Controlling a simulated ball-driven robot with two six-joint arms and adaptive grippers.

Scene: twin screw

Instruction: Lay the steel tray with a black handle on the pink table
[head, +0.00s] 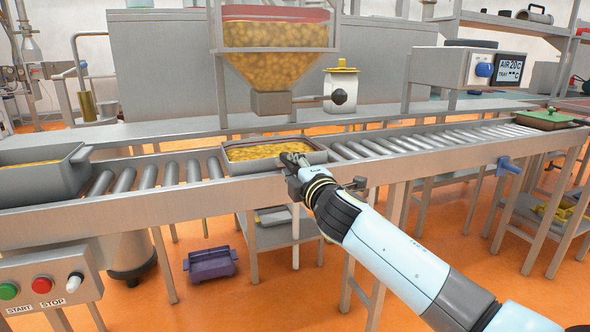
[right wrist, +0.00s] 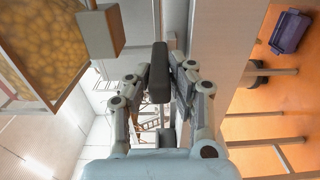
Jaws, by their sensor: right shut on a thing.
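A steel tray (head: 232,155) filled with yellow, lumpy food sits on the roller conveyor below the hopper. My right gripper (head: 295,164) is at the tray's near right edge and covers part of it. In the right wrist view a black handle (right wrist: 160,72) stands between the fingers of my right gripper (right wrist: 162,88), which is shut on it. The rest of the tray is hard to make out in that view. My left gripper is not in view. I see no pink table.
The hopper (head: 275,40) hangs over the conveyor (head: 345,150). Another filled grey tray (head: 45,175) stands at the left end of the line. A green-topped tray (head: 548,119) is at the far right. A purple crate (head: 210,265) lies on the orange floor.

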